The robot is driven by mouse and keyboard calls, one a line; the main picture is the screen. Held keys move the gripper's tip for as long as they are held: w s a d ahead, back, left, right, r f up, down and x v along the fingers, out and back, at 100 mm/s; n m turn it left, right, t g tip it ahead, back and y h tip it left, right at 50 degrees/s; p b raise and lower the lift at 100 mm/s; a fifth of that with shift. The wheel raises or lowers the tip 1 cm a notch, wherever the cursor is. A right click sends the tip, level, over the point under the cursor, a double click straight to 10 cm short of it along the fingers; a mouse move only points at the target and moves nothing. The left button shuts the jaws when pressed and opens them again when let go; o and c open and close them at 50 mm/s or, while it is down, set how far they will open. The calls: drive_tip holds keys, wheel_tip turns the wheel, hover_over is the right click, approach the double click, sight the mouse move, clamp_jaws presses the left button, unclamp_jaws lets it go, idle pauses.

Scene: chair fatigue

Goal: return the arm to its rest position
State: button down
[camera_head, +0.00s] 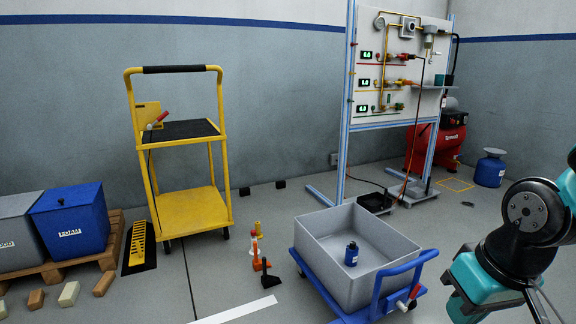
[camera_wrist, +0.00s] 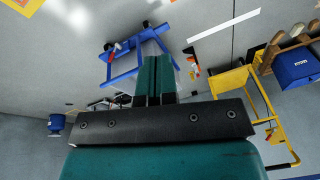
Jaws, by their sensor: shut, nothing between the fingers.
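My arm shows at the right edge of the body camera view, folded, with teal and dark links. My gripper's fingertips are not visible in that view. In the wrist view my gripper (camera_wrist: 154,80) has its two teal fingers side by side, shut, with nothing between them. The wrist picture is upside down, and the fingers overlap the grey bin on the blue cart in it. The cart (camera_head: 375,302) stands in front of my arm, to its left, with a grey bin (camera_head: 395,262) on it. A small blue bottle (camera_head: 351,254) stands inside the bin.
A yellow trolley (camera_head: 195,207) stands at left, near a pallet (camera_head: 60,268) with a blue box (camera_head: 70,218) and a grey box (camera_head: 14,232). A panel stand (camera_head: 398,80), red compressor (camera_head: 440,140) and blue canister (camera_head: 490,168) are at the back right. Small orange pieces (camera_head: 258,262) lie left of the cart.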

drive_tip(key=s+a+r+n+g+y+p, duration=0.25)
drive_tip(key=s+a+r+n, duration=0.25)
drive_tip(key=s+a+r, duration=0.35)
wheel_tip(320, 180, up, 38)
drive_tip(key=p, duration=3.8)
drive_tip(key=shift+a+r, duration=0.2)
drive_tip(key=shift+r, duration=0.05)
